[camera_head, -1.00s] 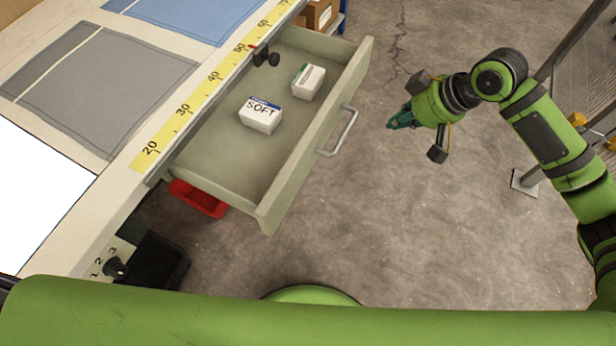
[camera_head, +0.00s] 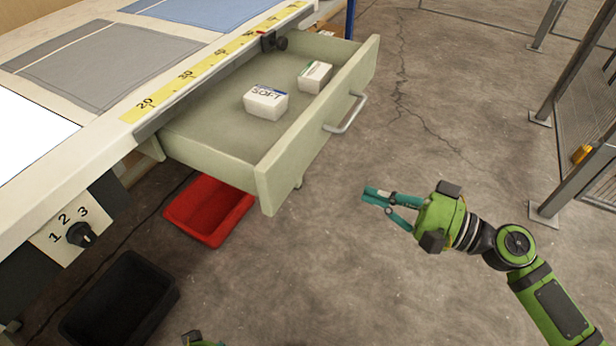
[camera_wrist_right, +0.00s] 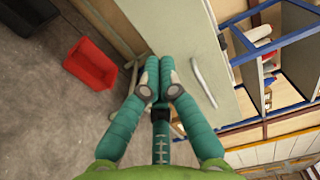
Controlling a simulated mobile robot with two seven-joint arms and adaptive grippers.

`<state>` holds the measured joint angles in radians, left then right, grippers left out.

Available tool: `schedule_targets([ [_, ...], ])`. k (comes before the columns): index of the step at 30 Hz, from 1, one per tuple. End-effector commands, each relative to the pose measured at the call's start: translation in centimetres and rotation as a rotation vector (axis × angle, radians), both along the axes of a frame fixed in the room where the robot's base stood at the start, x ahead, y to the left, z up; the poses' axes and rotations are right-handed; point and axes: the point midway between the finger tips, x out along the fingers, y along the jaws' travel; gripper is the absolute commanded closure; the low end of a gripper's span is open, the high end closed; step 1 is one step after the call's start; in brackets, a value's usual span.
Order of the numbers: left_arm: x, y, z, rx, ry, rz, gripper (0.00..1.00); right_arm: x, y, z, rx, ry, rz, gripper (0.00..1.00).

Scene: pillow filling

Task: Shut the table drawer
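The table drawer (camera_head: 265,178) is pulled well out from under the worktable. Its pale green front has a metal bar handle (camera_head: 346,113). Inside lie a white box marked SOFT (camera_head: 265,103) and a second white box with a green edge (camera_head: 315,76). My right gripper (camera_head: 366,194) is in front of the drawer, apart from it, its teal fingers together and empty. The wrist view shows the fingertips (camera_wrist_right: 160,72) against the drawer front (camera_wrist_right: 178,28), left of the handle (camera_wrist_right: 204,82). A green and dark piece at the bottom edge seems to be my left gripper; its fingers are hidden.
The worktable (camera_head: 60,195) has a yellow ruler strip (camera_head: 215,58) along its edge and a knob panel (camera_head: 68,232) below. A red bin (camera_head: 208,210) and a black bin (camera_head: 118,300) stand beneath. Fence posts (camera_head: 570,180) stand at right. The floor before the drawer is clear.

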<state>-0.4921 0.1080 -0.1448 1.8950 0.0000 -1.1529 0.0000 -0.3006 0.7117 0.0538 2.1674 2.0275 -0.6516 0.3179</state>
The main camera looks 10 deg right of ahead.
Motion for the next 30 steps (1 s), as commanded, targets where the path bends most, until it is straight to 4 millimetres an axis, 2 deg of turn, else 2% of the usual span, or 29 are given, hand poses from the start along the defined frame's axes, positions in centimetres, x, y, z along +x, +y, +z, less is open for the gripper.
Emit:
schedule_targets([
  [5,-0.5,0.0,-1.2,0.001,0.013,-0.002,0.57,1.9,2.7,0.4,-0.001,-0.004,0.003,1.00],
  [12,-1.8,0.2,-3.9,0.002,0.032,-0.005,0.57,4.6,6.8,0.5,-0.001,-0.005,0.003,1.00],
  [17,-2.8,0.3,-5.5,0.003,0.042,-0.007,0.57,6.0,8.9,0.3,-0.002,-0.002,0.004,1.00],
  [22,-2.6,0.3,-6.0,0.003,0.029,-0.010,0.57,6.8,10.0,0.1,-0.003,-0.003,0.002,1.00],
  [30,-2.7,0.3,-6.1,0.002,0.027,-0.010,0.57,6.9,10.3,0.0,-0.004,-0.001,0.002,1.00],
])
